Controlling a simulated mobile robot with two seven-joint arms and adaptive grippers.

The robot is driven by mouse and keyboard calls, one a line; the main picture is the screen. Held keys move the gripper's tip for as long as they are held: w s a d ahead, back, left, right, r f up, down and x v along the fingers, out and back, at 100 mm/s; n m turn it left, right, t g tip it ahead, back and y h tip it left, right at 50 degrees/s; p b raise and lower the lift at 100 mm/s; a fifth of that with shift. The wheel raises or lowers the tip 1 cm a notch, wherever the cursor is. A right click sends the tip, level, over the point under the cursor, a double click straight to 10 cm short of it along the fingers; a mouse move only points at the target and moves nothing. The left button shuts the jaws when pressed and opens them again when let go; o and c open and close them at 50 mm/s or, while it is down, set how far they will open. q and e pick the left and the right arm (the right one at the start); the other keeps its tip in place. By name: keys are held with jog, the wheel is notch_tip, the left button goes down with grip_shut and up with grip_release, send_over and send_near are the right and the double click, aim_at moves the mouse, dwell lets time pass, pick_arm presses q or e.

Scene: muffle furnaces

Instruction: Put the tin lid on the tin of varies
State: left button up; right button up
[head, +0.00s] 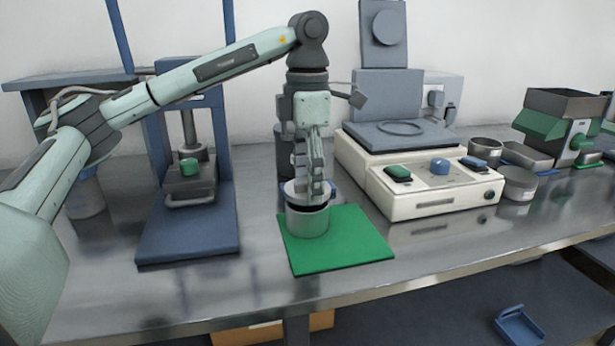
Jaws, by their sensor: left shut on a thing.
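The open-topped metal tin (308,223) stands upright on the left part of the green mat (345,247). My left gripper (308,190) points straight down over it, its fingers shut on the pale round tin lid (292,190). The lid is at the tin's mouth, with a dark band between lid and rim on the right side. The fingers hide much of the lid, and I cannot tell whether it touches the tin. My right gripper is not in view.
A blue press (188,225) stands left of the mat. A cream instrument (425,180) stands right of it. Other tins (518,184) and a green-hoppered machine (565,120) are further right. The bench front is clear.

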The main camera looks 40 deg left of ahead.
pick_arm(q)
jog(key=shift+f+b, duration=0.35)
jog(key=shift+f, duration=0.35)
dwell(0.3)
jog(key=o, duration=1.1)
jog(key=shift+o, duration=0.9)
jog(key=shift+r+p, duration=2.7)
jog(key=shift+r, duration=0.85)
jog(key=shift+f, duration=0.1)
